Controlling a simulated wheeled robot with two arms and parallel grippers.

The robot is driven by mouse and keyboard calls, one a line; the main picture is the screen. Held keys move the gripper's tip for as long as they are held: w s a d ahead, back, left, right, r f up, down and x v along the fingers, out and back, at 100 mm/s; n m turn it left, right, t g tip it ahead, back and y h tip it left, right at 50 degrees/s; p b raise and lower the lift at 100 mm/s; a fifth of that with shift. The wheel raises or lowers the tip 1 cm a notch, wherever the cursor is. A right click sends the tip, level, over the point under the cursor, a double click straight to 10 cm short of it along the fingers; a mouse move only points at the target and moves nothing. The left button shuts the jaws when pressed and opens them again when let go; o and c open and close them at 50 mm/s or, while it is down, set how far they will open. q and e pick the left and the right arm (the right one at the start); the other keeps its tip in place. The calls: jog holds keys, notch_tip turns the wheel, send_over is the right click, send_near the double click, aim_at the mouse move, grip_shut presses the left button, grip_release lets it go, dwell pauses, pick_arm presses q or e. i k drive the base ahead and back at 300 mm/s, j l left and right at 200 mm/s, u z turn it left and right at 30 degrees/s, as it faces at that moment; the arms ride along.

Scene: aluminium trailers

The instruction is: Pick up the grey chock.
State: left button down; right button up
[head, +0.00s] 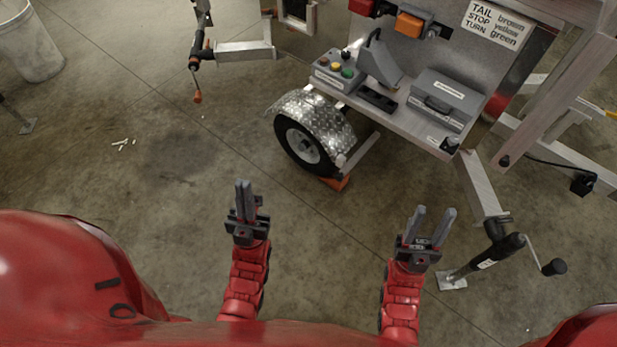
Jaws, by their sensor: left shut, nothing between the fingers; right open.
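A grey wedge-shaped piece, which looks like the grey chock (381,68), sits on the trailer's metal deck (405,118), between a button box and a grey case. My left gripper (243,187) is shut and empty, over the floor to the left and in front of the wheel. My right gripper (433,214) is open and empty, in front of the deck and well short of the chock. Neither gripper touches anything.
The button box (338,72), a dark tray (377,98) and the grey case (443,99) crowd the deck. An orange chock (337,184) lies at the wheel (303,146). A jack (495,247) stands at right.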

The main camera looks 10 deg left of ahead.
aim_at(375, 59)
jog(key=l+u, duration=0.25)
jog(key=l, duration=0.4)
jog(key=l+u, duration=0.25)
jog(key=l, duration=0.4)
